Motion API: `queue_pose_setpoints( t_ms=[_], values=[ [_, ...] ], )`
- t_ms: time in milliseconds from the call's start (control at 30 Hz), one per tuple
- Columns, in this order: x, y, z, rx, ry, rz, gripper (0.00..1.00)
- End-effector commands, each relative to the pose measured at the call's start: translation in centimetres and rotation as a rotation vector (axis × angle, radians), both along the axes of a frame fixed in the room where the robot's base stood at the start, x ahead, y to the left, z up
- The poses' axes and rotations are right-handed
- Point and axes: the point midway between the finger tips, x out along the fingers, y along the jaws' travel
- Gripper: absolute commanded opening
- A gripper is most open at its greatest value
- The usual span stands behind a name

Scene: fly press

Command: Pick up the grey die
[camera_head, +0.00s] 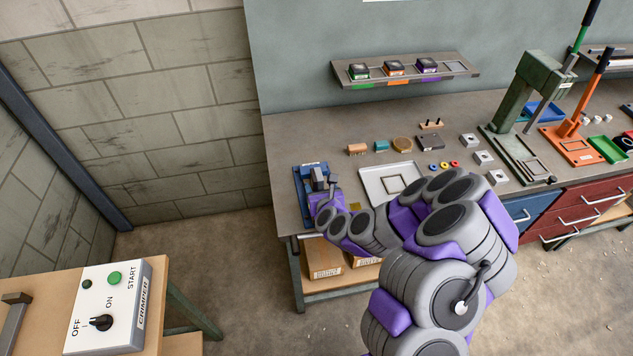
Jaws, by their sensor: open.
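My gripper (323,187) is at the far left end of the workbench, over a blue fixture (303,198). My wrist hides part of this spot, and the fingertips are too small to make out clearly. A small grey upright part shows there, and I cannot tell whether it belongs to the fixture, a die or my gripper. No die is clearly seen in my gripper. A dark grey flat block (430,143) lies at the back middle of the bench, apart from my gripper. I cannot tell for sure whether it is the grey die.
A wall shelf (442,79) holds three dark blocks with green, orange and purple marks, beside an empty square outline. A white tray (369,183) lies right of the fixture, partly behind my arm. Green (517,105) and orange (571,130) presses stand right. A crimper switch box (108,308) sits lower left.

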Motion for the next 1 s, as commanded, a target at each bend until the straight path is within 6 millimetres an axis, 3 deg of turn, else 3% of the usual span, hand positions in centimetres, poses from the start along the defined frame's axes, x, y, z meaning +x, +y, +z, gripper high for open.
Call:
queue_pose_setpoints(
  t_ms=[167,533,933,1000],
  values=[
    [0.6,-0.2,-0.2,0.004,0.001,0.002,0.66],
    [4.1,0.9,-1.6,0.002,-0.002,0.001,0.66],
    [4.7,1.2,-1.8,0.004,0.001,0.0,0.66],
    [4.7,1.0,-1.8,0.007,0.001,0.0,0.59]
  ],
)
